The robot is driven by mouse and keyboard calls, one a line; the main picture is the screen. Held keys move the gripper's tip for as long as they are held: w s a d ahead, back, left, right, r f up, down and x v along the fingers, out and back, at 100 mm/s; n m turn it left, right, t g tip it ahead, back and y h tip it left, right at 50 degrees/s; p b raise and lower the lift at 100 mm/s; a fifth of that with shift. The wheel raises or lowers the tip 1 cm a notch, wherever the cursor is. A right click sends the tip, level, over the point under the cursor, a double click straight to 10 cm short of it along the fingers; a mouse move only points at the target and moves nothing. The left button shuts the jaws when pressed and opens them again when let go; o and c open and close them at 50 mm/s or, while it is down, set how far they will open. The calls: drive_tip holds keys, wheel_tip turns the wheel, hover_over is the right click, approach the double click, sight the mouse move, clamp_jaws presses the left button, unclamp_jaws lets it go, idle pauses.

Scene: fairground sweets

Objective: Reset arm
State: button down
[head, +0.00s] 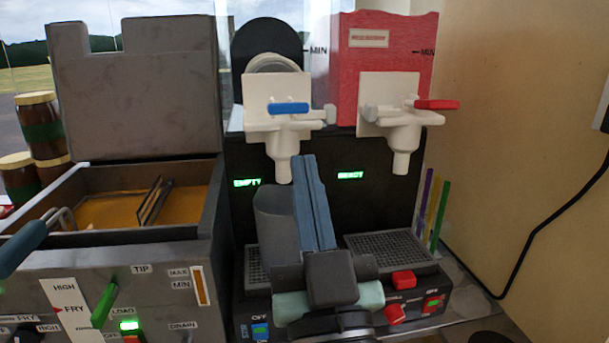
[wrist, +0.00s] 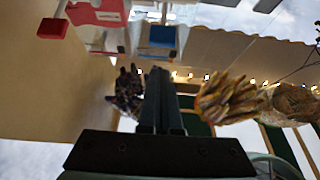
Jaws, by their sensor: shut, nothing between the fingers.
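My gripper (head: 306,162) is in the middle of the head view, in front of the drinks machine (head: 325,200). Its two blue-grey fingers lie together, pointing up, with nothing between them. The fingers hide part of the machine and of a grey cup (head: 272,215) standing at the left drip tray. In the wrist view my gripper (wrist: 160,72) is also closed and empty. The fingertips appear near the white spout with the blue lever (head: 288,108); I cannot tell the gap.
A fryer (head: 120,265) with orange oil and a raised lid (head: 140,90) stands left. A red tank (head: 385,60) and red-levered spout (head: 405,125) are right of my gripper. Several coloured straws (head: 432,205) stand by the right wall. Jars (head: 40,125) stand far left.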

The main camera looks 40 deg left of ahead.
idle(0.7)
drive_tip(key=d+r+m+t+h, duration=0.55)
drive_tip(key=d+r+h, duration=0.3)
drive_tip(key=d, duration=0.25)
drive_tip(key=d+r+m+t+h, duration=0.4)
drive_tip(key=d+r+t+h, duration=0.25)
drive_tip(key=d+h, duration=0.35)
wheel_tip(320, 180, up, 16)
drive_tip(key=d+p, duration=0.1)
drive_tip(key=p, duration=1.3)
drive_tip(key=shift+f+g+p, duration=0.15)
drive_tip(key=shift+g+p, duration=0.15)
drive_tip(key=shift+p, duration=0.1)
drive_tip(key=shift+w, duration=0.1)
